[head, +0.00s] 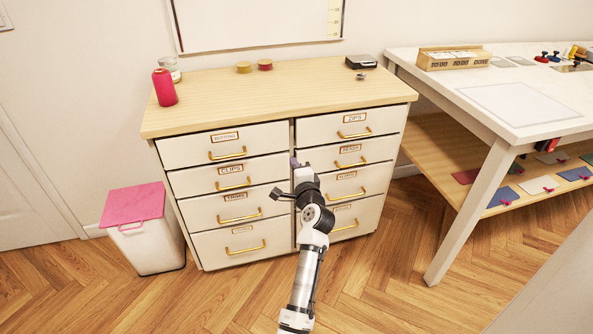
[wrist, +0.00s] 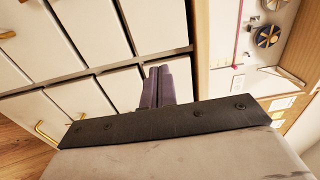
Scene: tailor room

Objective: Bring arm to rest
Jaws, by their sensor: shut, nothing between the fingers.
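My gripper (head: 295,163) is at the end of my arm, in front of the drawer cabinet (head: 292,140). It shows near the vertical divide between the two drawer columns. In the wrist view, its two dark purple fingers (wrist: 159,86) are together with nothing between them. The drawer fronts lie beyond the fingertips in that view. I cannot tell exactly how far the fingertips are from the cabinet. All the drawers appear closed.
A white bin with a pink lid (head: 135,206) stands left of the cabinet. A white-topped worktable (head: 520,100) with a lower shelf stands at the right. A red spool (head: 164,87) and small items sit on the cabinet top. The wooden floor before the cabinet looks clear.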

